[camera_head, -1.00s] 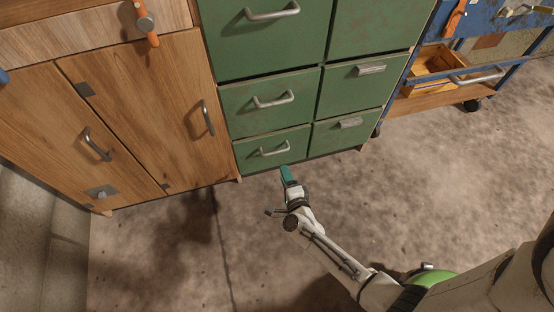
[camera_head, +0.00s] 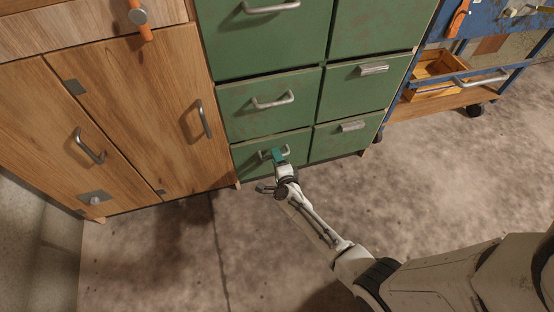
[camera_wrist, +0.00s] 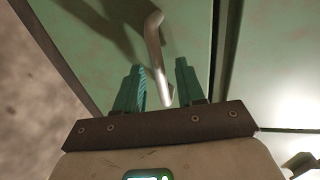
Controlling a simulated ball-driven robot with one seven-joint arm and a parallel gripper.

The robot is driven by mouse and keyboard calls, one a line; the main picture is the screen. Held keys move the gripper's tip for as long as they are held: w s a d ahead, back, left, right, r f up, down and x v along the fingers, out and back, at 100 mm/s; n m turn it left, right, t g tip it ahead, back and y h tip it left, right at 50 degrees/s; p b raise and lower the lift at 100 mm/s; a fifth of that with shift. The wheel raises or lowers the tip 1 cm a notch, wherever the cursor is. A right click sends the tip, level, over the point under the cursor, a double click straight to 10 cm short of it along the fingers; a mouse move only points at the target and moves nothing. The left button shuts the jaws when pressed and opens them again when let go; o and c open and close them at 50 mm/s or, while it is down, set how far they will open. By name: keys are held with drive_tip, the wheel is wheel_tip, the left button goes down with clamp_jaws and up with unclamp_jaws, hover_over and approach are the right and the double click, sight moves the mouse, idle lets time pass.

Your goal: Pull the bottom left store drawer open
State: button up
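The bottom left store drawer (camera_head: 246,161) is a green front low in the green cabinet, and it looks shut. Its bar handle (camera_wrist: 156,55) runs between my two fingers in the wrist view. My gripper (camera_head: 277,155) is at this handle in the head view and covers part of it. In the wrist view my gripper (camera_wrist: 162,84) has its teal fingers apart, one on each side of the handle's lower end. A gap shows between the handle and the right finger. The left finger is close to the handle, and I cannot tell if it touches.
Other green drawers (camera_head: 268,103) with metal handles sit above and to the right. A wooden cupboard (camera_head: 140,110) stands at left. A blue trolley (camera_head: 490,72) with a wooden box (camera_head: 435,72) stands at right. The concrete floor (camera_head: 180,265) in front is clear.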

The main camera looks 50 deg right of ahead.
clamp_jaws()
idle(0.6)
drive_tip(key=f+p+v, duration=0.1)
drive_tip(key=f+v, duration=0.1)
drive_tip(key=v, duration=1)
drive_tip(key=s+f+p+v, duration=0.1)
drive_tip(key=f+p+v, duration=0.1)
drive_tip(key=v, duration=1.1)
drive_tip(key=shift+a+f, duration=0.35)
drive_tip(key=shift+f, duration=0.15)
unclamp_jaws()
